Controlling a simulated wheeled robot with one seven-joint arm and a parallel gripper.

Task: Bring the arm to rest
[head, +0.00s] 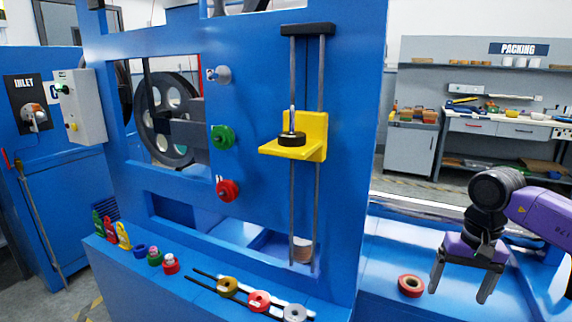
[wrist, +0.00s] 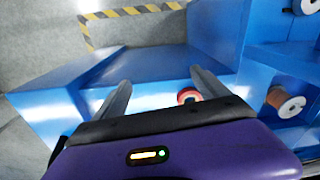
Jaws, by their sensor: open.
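My gripper (head: 464,283) is at the right of the head view, fingers pointing down, open and empty. It hangs above the blue bench surface to the right of the upright blue panel (head: 345,150). A red ring-shaped roller (head: 410,286) lies on that surface, just left of my gripper and apart from it. In the wrist view my two open fingers (wrist: 160,88) show with nothing between them that they touch. The red roller (wrist: 188,95) shows beyond the fingers, near the right one.
The panel carries a yellow bracket (head: 315,137) on rods, a green knob (head: 222,137) and a red knob (head: 228,190). Several coloured pulleys, including a yellow one (head: 227,286), stand on the front ledge. A packing bench (head: 485,127) is behind. A copper-coloured spool (wrist: 286,103) shows at right.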

